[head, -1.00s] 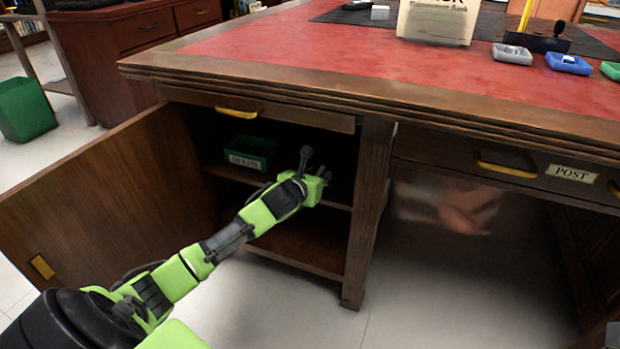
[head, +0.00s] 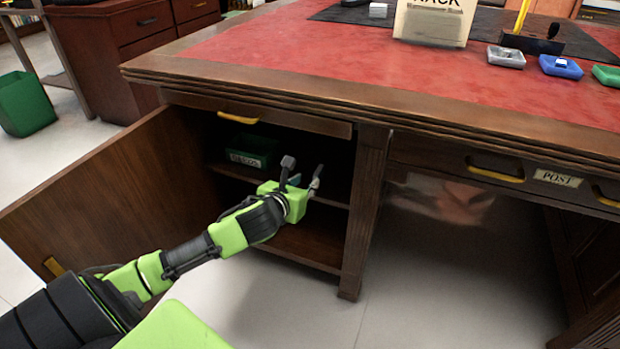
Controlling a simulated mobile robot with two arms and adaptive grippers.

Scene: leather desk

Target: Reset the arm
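My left arm comes in from the lower left, and its gripper (head: 302,174) is in front of the open desk cabinet, near the level of its shelf. The two dark fingers stand apart, and I see nothing between them. The cabinet door (head: 110,190) is swung open to the left. A green bin (head: 252,152) with a white label sits on the shelf behind the gripper. My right gripper is out of the picture.
The red leather desk top (head: 330,60) overhangs the cabinet. On it are a paper sack (head: 434,22), a grey tray (head: 506,56), a blue tray (head: 561,66) and a green tray (head: 607,75). A drawer labelled POST (head: 556,178) is at right. A green waste bin (head: 25,104) stands far left.

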